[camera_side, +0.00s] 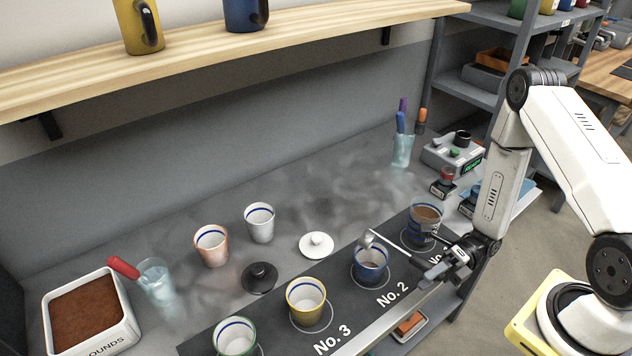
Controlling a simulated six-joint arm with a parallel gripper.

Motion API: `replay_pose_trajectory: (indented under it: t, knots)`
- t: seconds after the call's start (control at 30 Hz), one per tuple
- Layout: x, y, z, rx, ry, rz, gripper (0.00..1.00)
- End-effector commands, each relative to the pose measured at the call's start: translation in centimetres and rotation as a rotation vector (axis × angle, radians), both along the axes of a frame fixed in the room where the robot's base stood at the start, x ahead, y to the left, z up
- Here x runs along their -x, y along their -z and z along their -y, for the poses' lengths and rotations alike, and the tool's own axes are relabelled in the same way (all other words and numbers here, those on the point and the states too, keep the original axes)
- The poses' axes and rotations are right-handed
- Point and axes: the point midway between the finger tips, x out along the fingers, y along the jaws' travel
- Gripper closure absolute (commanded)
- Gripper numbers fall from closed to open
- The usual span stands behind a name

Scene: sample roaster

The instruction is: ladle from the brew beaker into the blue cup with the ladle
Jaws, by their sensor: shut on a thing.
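The blue cup (371,267) stands upright in the ring marked No. 2 on the dark mat. The brew beaker (426,228), holding brown liquid, stands to its right on the same mat, partly behind my arm. My gripper (437,268) is shut on the ladle's handle, in front of the beaker and right of the blue cup. The metal ladle (369,239) reaches left from the jaws, with its small bowl at the far side of the blue cup's opening. I cannot tell whether the bowl touches the rim or what it holds. The cup's inside is partly hidden.
A yellow cup (306,303) and a green cup (236,338) stand left on the mat (334,339). Behind are a white lid (316,245), a black lid (259,278) and two more cups. A grounds bin (91,318) is far left. A wooden shelf (200,68) hangs above.

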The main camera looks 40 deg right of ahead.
Motion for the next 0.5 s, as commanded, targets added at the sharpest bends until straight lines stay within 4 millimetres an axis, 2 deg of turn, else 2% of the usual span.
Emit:
replay_pose_trajectory:
  t: [0.27,0.5]
  knots:
    - [-0.1,-0.3,0.0,0.003,-0.001,-0.011,1.00]
    - [-0.4,-1.3,-0.1,0.018,-0.002,-0.066,1.00]
